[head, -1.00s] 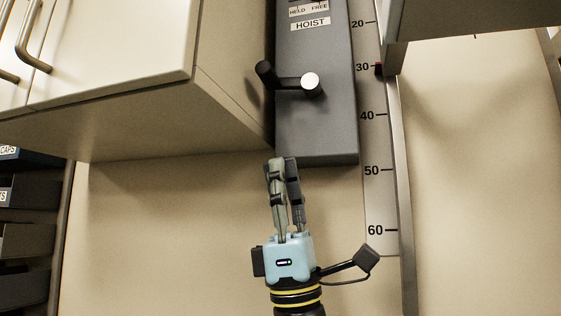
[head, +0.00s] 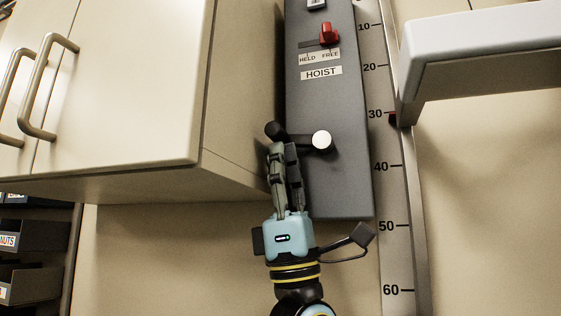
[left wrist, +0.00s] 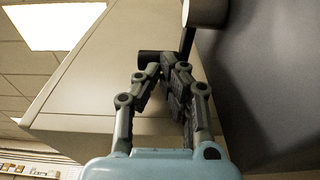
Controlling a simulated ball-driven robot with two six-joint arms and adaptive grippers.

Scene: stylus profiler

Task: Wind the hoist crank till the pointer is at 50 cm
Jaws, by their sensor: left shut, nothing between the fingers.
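The grey hoist box (head: 338,187) carries a crank with a pale round hub (head: 322,140) and a black handle (head: 274,130) to its left. The hub also shows in the left wrist view (left wrist: 205,12), with the dark handle (left wrist: 150,57) beyond the fingers. My left gripper (head: 283,149) is shut and empty, its tips just below the handle; whether they touch it I cannot tell. My right gripper is out of view.
A red lever (head: 328,34) on the box stands towards FREE. A beige cabinet (head: 130,95) hangs close on the left of the box. A pale shelf-like part (head: 485,50) juts out on the right. The wall below is clear.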

